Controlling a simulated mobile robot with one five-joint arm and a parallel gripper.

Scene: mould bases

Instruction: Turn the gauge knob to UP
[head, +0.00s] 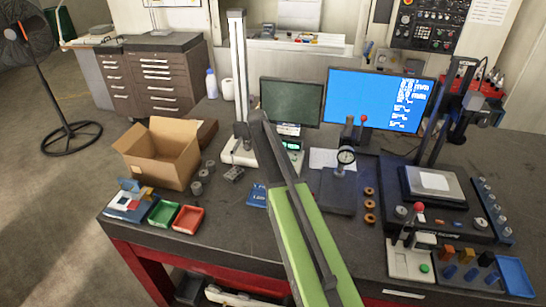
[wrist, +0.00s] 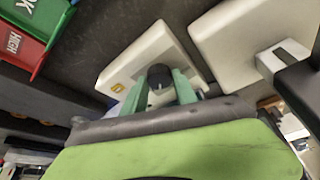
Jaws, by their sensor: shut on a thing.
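The gauge knob (wrist: 160,73) is a small dark round knob with a pale pointer mark. It sits on a white base block (wrist: 158,45) with a small orange label. My gripper (wrist: 160,80) has its pale green fingers on either side of the knob and is shut on it. In the head view the tall white height gauge (head: 238,80) stands upright on the table. My green arm reaches towards its base, and the knob and my fingertips are hidden there. I cannot read which position the knob points to.
Green (head: 165,213) and red (head: 188,219) trays and an open cardboard box (head: 160,153) lie left of the gauge. A dark monitor (head: 291,102) and a blue-screened monitor (head: 378,99) stand behind. A dial gauge stand (head: 338,196) is to the right of my arm.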

